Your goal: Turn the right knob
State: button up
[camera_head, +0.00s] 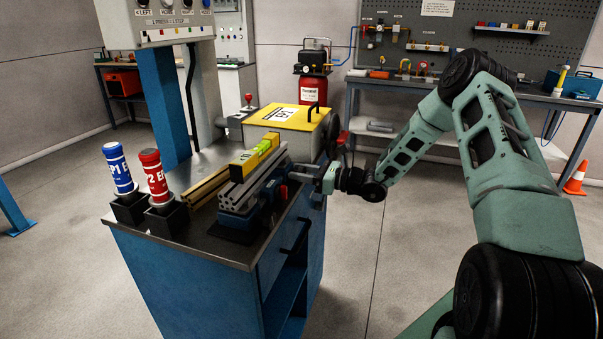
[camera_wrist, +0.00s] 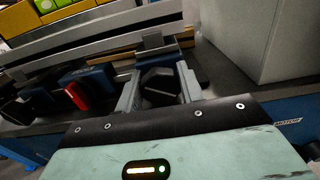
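My gripper (camera_head: 308,174) is at the right side of the bench, beside the blue vise (camera_head: 238,222). In the wrist view my gripper (camera_wrist: 160,92) has its two grey fingers spread apart. A black, faceted, knob-like piece (camera_wrist: 160,82) shows between the fingers; I cannot tell whether they touch it. In the head view this piece is hidden or too small to tell. The control panel (camera_head: 170,33) at the upper left carries several small round controls, cut off by the picture's top edge. No knob is clearly marked as the right one.
A yellow-topped grey box (camera_head: 285,118) stands behind the vise. A yellow level (camera_head: 255,155) lies on the vise's metal profile. Blue (camera_head: 117,168) and red (camera_head: 153,175) cylinders stand in black holders at the left. A blue post (camera_head: 160,105) rises behind.

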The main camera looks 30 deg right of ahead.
jog(key=shift+r+m+p, duration=0.2)
jog(key=shift+m+p, duration=0.4)
jog(key=shift+p, duration=0.15)
jog(key=shift+m+p, duration=0.55)
jog(key=shift+m, duration=0.25)
jog(key=shift+f, duration=0.2)
jog(key=o, duration=1)
jog(key=shift+d, duration=0.1)
jog(key=b+v, duration=0.2)
jog(key=v, duration=1.5)
jog(key=shift+s+d, duration=0.1)
jog(key=shift+s, duration=0.1)
